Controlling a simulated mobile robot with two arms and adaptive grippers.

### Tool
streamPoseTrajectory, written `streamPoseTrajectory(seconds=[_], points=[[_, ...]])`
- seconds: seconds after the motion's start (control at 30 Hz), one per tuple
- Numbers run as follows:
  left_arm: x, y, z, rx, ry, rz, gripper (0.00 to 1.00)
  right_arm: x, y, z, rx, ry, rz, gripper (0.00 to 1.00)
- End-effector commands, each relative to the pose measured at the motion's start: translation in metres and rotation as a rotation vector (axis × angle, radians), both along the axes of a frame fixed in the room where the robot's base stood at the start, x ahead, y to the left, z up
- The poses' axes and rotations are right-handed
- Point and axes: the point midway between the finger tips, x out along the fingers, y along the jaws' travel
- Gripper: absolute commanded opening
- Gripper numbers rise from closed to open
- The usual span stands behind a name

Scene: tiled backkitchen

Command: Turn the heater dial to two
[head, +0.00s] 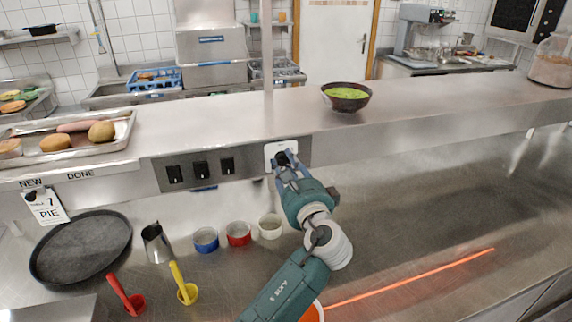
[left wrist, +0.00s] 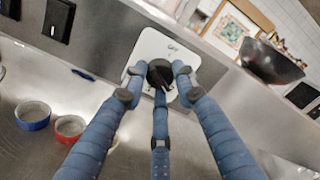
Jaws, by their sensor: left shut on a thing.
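The black heater dial (left wrist: 160,74) sits on a white plate (head: 281,148) on the front edge of the steel shelf. My left gripper (head: 283,165) is shut on the dial, with its blue fingers around the knob. In the left wrist view the left gripper (left wrist: 158,80) has fingers on both sides of the dial and one below it. The white plate (left wrist: 148,47) bears small marks above the dial that are too small to read. I cannot tell which number the dial points to. My right gripper is not in view.
Several black switches (head: 200,169) sit left of the plate. A bowl of green food (head: 346,96) stands on the shelf above. Blue (head: 206,239), red (head: 238,233) and white (head: 270,226) cups and a metal jug (head: 157,243) stand below. The counter to the right is mostly clear.

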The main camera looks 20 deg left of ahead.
Motion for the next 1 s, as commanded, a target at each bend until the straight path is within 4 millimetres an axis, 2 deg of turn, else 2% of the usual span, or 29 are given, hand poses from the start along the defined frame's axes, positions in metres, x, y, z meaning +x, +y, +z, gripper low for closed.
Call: streamPoseTrajectory(seconds=[0.03, 0.47, 0.5, 0.57, 0.87, 1.0], points=[[0.001, 0.001, 0.005, 0.009, -0.007, 0.001, 0.02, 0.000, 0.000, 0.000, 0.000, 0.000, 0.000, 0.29], [0.001, 0.001, 0.006, 0.013, -0.004, 0.001, 0.02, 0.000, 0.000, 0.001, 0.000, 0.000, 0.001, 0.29], [0.001, 0.001, 0.006, 0.013, -0.004, 0.001, 0.36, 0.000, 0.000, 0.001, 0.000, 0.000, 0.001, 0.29], [0.001, 0.001, 0.006, 0.013, -0.003, 0.001, 0.48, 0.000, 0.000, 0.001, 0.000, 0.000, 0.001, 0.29], [-0.001, 0.000, 0.002, 0.010, 0.003, 0.000, 0.48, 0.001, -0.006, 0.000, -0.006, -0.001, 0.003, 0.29], [-0.011, -0.008, 0.001, 0.010, 0.003, -0.001, 0.48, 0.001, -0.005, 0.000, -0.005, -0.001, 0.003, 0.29]])
